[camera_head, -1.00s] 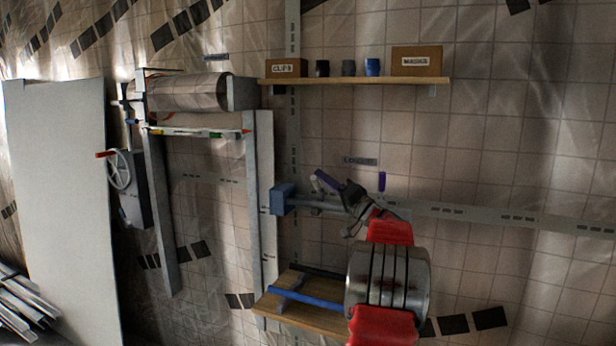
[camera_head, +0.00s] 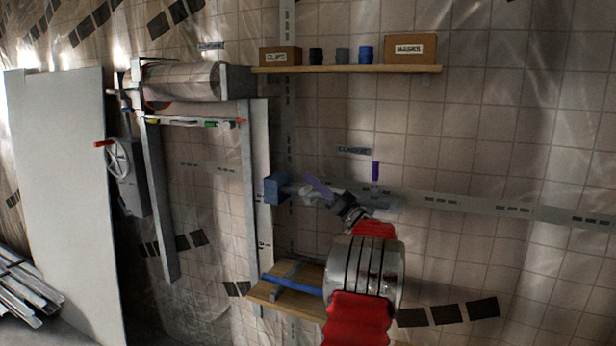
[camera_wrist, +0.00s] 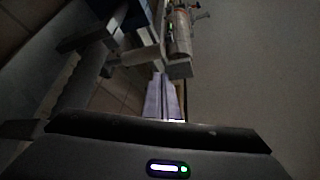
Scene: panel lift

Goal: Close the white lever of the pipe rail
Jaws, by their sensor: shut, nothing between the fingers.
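The pipe rail (camera_head: 385,203) is a grey horizontal pipe on the wall, ending at a blue block (camera_head: 277,188) on its left. The white lever (camera_head: 305,193) is a short pale cylinder close to the pipe, near the blue block; how far it is turned is hard to tell. It also shows in the wrist view (camera_wrist: 140,56). A purple lever (camera_head: 376,171) stands upright farther right on the rail. My gripper (camera_head: 309,178), with pale purple fingers, is shut and empty. Its tips are beside the white lever, also in the wrist view (camera_wrist: 163,78); contact is unclear.
A shelf (camera_head: 345,69) with boxes and several small cups is above. A lower wooden shelf (camera_head: 258,292) with a blue bar is below the rail. A frame with a roll (camera_head: 183,82) and a hand wheel (camera_head: 118,158) stand left.

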